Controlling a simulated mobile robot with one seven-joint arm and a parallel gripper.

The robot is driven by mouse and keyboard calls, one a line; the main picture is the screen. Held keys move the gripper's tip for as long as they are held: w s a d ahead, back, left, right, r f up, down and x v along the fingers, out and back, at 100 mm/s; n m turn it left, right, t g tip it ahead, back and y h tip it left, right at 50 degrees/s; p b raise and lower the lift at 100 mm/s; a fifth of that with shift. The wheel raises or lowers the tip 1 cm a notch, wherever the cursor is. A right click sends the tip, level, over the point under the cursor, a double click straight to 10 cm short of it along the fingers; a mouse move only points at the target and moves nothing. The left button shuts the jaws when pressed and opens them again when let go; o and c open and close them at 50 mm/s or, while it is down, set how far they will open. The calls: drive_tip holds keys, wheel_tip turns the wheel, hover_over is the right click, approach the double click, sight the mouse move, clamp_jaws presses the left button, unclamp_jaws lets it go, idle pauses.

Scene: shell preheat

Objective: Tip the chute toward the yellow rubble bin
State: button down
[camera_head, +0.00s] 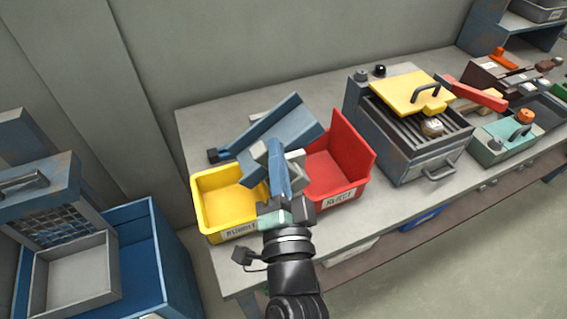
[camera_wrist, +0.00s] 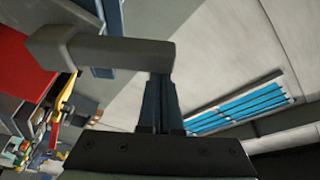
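The chute (camera_head: 276,126) is a blue-grey open trough above the bins. It slopes down to the left, with its lower end over the yellow rubble bin (camera_head: 208,217). The red reject bin (camera_head: 347,141) stands to its right. My gripper (camera_head: 279,167) is at the near side of the chute, above the gap between the bins. In the wrist view, its narrow blue fingers (camera_wrist: 161,103) are close together at a grey bar (camera_wrist: 100,53), apparently the chute's handle. They look shut on it, though the contact is partly hidden. The gripper hides part of the chute.
A grey heater (camera_head: 400,150) with a yellow lid (camera_head: 402,92) stands right of the red bin. A teal box (camera_head: 496,150) stands farther right. A blue crate (camera_head: 160,255) holding a grey tray is at the left. The front bench strip (camera_head: 345,222) is clear.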

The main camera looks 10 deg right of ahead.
drive_tip(key=shift+a+f+n+b, duration=0.25)
drive_tip(key=shift+a+n+b, duration=0.1)
drive_tip(key=shift+n, duration=0.15)
